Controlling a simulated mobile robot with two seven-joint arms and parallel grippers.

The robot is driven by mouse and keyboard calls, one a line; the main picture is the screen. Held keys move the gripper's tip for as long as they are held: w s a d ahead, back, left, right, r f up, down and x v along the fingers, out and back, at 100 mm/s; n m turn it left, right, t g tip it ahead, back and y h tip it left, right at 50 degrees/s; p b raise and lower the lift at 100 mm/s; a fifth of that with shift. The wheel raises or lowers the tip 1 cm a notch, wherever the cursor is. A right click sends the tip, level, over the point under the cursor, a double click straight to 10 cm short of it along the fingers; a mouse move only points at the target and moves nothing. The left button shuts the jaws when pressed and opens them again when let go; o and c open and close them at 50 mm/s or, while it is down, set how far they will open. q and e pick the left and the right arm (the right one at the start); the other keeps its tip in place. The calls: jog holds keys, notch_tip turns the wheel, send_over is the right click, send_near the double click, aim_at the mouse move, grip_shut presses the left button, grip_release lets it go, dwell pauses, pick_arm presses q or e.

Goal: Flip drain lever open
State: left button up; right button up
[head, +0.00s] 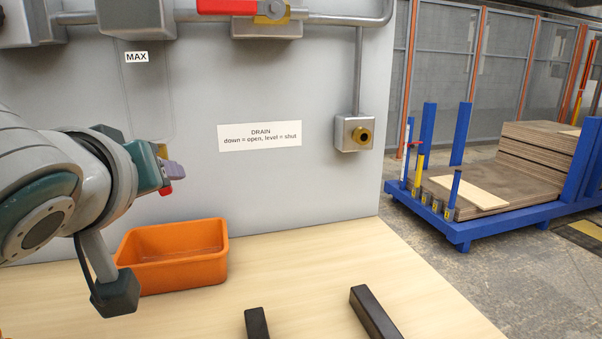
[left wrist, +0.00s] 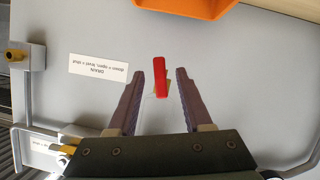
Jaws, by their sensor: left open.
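The red drain lever (left wrist: 160,80) shows in the left wrist view between my left gripper's fingers, with a bit of brass valve (left wrist: 168,87) beside it. It runs towards the orange bin's side; I cannot tell how far it tilts out from the panel. In the head view only a small red part (head: 165,190) shows below my gripper; the rest is hidden. My left gripper (head: 174,170) is open in front of the panel. In the left wrist view its fingers (left wrist: 160,73) stand apart on either side of the lever, with gaps. My right gripper is not in view.
An orange bin (head: 135,265) stands on the wooden table (head: 310,265) below the gripper. Another red handle (head: 227,6) is on the upper pipe. A brass outlet (head: 363,136) and a DRAIN label (head: 260,136) are at right. Dark bars (head: 375,312) lie in front.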

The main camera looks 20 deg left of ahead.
pick_arm(q)
jog(key=shift+x, duration=1.45)
jog(key=shift+c, duration=0.3)
grip_shut()
